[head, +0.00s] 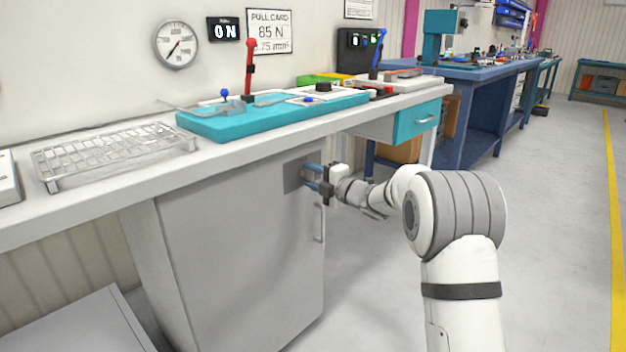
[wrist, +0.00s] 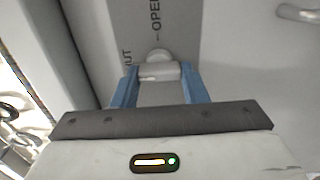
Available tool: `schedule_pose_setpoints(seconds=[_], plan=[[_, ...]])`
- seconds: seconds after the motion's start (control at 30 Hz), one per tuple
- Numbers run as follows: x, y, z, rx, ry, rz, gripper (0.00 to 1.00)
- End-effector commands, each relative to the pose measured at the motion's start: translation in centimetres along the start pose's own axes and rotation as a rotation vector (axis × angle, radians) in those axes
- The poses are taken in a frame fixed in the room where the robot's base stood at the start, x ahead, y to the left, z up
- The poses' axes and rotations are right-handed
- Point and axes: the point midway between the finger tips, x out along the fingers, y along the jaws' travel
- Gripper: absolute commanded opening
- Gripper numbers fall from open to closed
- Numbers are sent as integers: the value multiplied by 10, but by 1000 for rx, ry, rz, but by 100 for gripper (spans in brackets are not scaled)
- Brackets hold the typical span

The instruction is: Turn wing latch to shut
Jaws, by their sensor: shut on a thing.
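The wing latch (wrist: 159,71) is a pale grey piece with a rounded hub, seen in the wrist view. It sits on a darker grey plate (wrist: 152,28) marked OPEN, with the letters UT of a second, partly hidden word at its left. My gripper (wrist: 158,84) has its two blue fingers on either side of the latch and is shut on it. In the head view my gripper (head: 313,180) is at the plate (head: 293,176) near the top right of the grey cabinet door (head: 240,255). There the fingers hide the latch.
A vertical door handle (head: 319,224) is just below my gripper. The workbench top (head: 95,198) overhangs the cabinet and carries a wire rack (head: 115,153) and a teal board (head: 230,124). A teal drawer (head: 417,120) is to the right. Floor right of the cabinet is open.

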Motion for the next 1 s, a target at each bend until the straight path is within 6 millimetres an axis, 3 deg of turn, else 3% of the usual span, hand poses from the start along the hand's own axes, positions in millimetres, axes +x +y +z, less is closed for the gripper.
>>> schedule_pose_setpoints(seconds=[0.27, 0.3, 0.57, 0.83, 1.0], plan=[[1, -1, -2, -2, 4, -2, 17], [1, -1, -2, -2, 4, -2, 41], [0, -1, -1, -1, 2, -1, 61], [-3, 0, 0, 0, 1, -1, 61], [-26, 3, 0, 0, -1, -2, 61]])
